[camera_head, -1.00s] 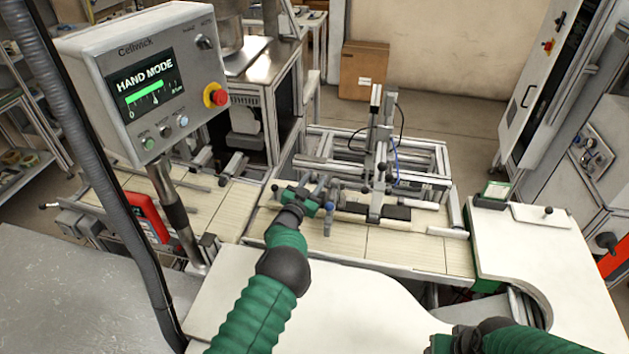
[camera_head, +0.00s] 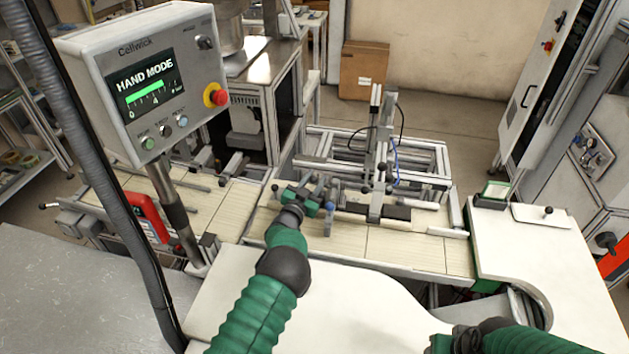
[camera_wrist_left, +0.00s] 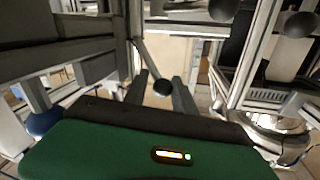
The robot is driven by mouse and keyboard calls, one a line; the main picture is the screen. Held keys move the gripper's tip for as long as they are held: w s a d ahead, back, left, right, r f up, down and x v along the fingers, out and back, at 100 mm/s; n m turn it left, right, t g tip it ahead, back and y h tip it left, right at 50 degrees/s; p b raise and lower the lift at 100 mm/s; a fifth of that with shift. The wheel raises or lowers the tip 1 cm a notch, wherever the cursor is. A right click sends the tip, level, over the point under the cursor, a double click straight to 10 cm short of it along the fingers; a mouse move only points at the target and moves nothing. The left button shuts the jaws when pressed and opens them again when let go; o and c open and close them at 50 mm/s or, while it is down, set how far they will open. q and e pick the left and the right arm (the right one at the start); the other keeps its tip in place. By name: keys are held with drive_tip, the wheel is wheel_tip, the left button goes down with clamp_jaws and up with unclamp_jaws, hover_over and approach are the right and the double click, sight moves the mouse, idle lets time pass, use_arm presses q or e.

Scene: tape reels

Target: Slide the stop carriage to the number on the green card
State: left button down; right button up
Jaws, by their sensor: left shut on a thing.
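My left gripper (camera_head: 318,189) is over the near conveyor, at the left of the metal guide assembly. In the left wrist view its two fingers (camera_wrist_left: 162,92) are on either side of a dark round knob (camera_wrist_left: 163,88) on a thin rod, and it is shut on this knob. I cannot make out how much of the stop carriage lies behind the gripper. A small blue-topped post (camera_head: 330,212) stands just right of it. A small card with a green edge (camera_head: 496,190) stands on the white right-hand table; its number is too small to read. My right gripper (camera_head: 440,344) is cut off at the bottom edge, fingers hidden.
A control panel (camera_head: 140,75) at upper left reads HAND MODE, with a green bar over a scale. An upright metal post with black knobs (camera_head: 381,150) rises right of my left gripper. The pale conveyor slats (camera_head: 400,245) in front are clear.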

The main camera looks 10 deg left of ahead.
sight(333, 193)
use_arm(q)
drive_tip(key=d+b, duration=0.1)
drive_tip(key=d, duration=0.1)
drive_tip(key=d+b, duration=0.2)
drive_tip(key=d, duration=0.1)
drive_tip(key=shift+d+f, duration=0.25)
drive_tip(key=shift+d, duration=0.05)
use_arm(e)
drive_tip(key=x, duration=0.3)
drive_tip(key=shift+s+f, duration=0.15)
drive_tip(key=shift+s, duration=0.25)
use_arm(q)
drive_tip(key=shift+d+r, duration=0.1)
drive_tip(key=shift+d, duration=0.35)
use_arm(e)
drive_tip(key=shift+d, duration=0.15)
use_arm(q)
drive_tip(key=c, duration=1.3)
unclamp_jaws()
drive_tip(key=shift+a, duration=0.1)
drive_tip(key=shift+o, duration=0.6)
drive_tip(key=shift+r, duration=0.1)
